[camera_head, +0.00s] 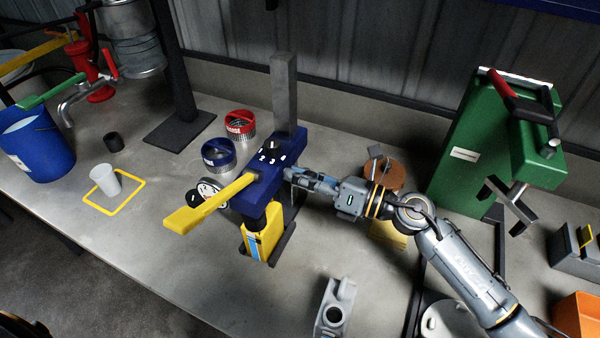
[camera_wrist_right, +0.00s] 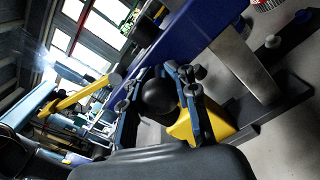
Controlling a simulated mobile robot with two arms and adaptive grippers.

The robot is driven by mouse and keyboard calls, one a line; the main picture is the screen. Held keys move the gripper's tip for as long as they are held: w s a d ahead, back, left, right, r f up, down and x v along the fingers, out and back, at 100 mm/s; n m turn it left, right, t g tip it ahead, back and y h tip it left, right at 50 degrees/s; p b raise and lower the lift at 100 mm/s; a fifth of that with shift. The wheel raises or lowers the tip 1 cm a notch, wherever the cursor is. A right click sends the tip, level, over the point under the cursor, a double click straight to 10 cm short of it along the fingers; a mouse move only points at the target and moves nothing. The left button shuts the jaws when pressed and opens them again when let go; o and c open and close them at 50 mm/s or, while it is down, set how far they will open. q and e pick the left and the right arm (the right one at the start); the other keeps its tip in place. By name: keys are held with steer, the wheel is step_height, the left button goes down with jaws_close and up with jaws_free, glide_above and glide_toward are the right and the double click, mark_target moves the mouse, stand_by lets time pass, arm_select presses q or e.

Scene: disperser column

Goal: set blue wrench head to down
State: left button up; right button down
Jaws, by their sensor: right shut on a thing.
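The blue head (camera_head: 294,146) is mounted on a grey upright column (camera_head: 285,90) and carries white number marks on top. A yellow lever (camera_head: 205,206) sticks out from it toward the lower left. A yellow body (camera_head: 262,236) with a blue label stands below the head. My right gripper (camera_head: 290,174) is at the right side of the head. In the right wrist view its fingers (camera_wrist_right: 165,88) are closed around a round black knob (camera_wrist_right: 160,96), with the blue head (camera_wrist_right: 195,38) just behind. The knob is hidden in the head view. My left gripper is out of view.
A blue-rimmed container (camera_head: 219,153) and a red-rimmed one (camera_head: 240,124) stand behind the head. A green machine (camera_head: 462,150) is at the right. A round brown object (camera_head: 384,173) is behind my right wrist. A grey fixture (camera_head: 334,308) stands in front.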

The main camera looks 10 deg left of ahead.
steer(key=c, duration=1)
jaws_free()
steer(key=s+d, duration=0.2)
steer(key=d, duration=1)
steer(key=shift+s, duration=0.15)
steer(key=shift+a, duration=0.1)
